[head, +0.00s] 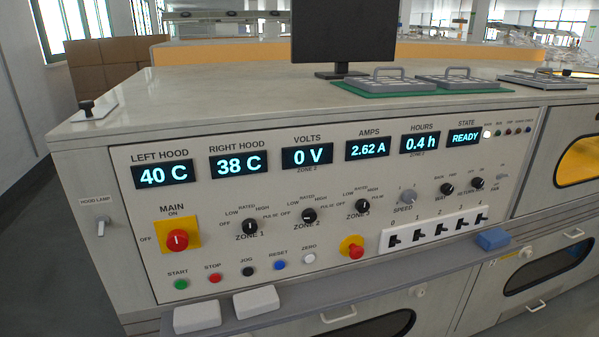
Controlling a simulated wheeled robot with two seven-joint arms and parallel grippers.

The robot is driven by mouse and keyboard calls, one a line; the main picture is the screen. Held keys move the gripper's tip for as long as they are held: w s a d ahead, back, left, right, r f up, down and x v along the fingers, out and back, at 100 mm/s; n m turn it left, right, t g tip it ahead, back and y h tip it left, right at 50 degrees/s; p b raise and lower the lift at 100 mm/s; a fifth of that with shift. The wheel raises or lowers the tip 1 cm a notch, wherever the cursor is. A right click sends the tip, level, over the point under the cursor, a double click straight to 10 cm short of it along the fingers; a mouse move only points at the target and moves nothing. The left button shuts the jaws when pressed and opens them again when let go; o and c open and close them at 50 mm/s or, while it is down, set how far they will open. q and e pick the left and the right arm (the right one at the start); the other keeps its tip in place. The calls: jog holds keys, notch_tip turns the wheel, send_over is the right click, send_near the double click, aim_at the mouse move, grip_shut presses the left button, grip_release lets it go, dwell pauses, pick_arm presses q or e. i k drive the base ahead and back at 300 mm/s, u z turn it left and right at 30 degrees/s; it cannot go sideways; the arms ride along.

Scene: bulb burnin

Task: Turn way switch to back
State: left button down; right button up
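The way switch (447,189) is a small black knob on the right half of the control panel, above the label WAY. Small lettering above it appears to read BACK on the left and another word on the right. The knob is too small for me to tell which side its pointer faces. Neither of my grippers is in the head view, and nothing touches the knob.
The return knob (477,183) sits close on the right and the grey speed knob (407,197) on the left. Below are a slotted white plate (408,243), a red stop button (355,251) and a ledge with a blue block (492,238). Space before the panel looks clear.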

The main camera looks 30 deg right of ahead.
aim_at(447, 188)
jog(key=u, duration=0.1)
jog(key=k, duration=0.4)
jog(key=z, duration=0.4)
jog(key=i, duration=0.4)
jog(key=z, duration=2)
jog(key=i, duration=0.95)
jog(key=u, duration=1.2)
